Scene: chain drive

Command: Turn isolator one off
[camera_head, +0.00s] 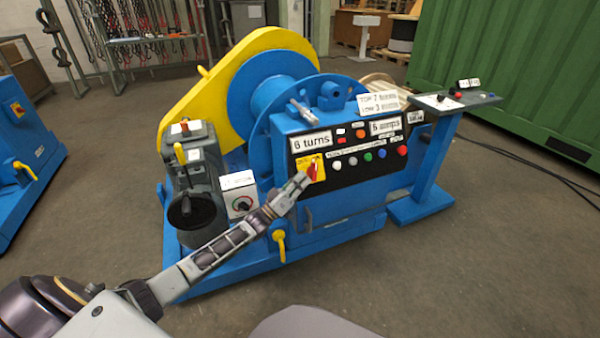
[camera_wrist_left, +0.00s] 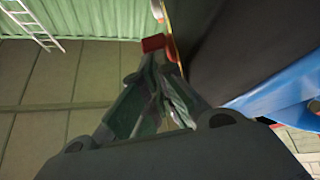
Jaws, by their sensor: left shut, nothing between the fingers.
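The isolator is a red rotary handle (camera_head: 312,169) on a yellow plate (camera_head: 318,162) at the left end of the black control panel (camera_head: 345,172). My left gripper (camera_head: 302,181) is shut and empty, its tips right at the handle's lower side and covering part of the plate. In the left wrist view the shut fingertips (camera_wrist_left: 160,62) are just below a red block (camera_wrist_left: 153,43), which looks like the handle's end. I cannot tell whether they touch. The isolator's number is not readable. My right gripper is not in view.
The panel also carries several push buttons (camera_head: 367,156) and white labels, one reading "6 turns" (camera_head: 311,141). A small white box with a dial (camera_head: 241,203) and a yellow lever (camera_head: 280,244) are near my left arm. A blue pedestal (camera_head: 436,165) stands at right.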

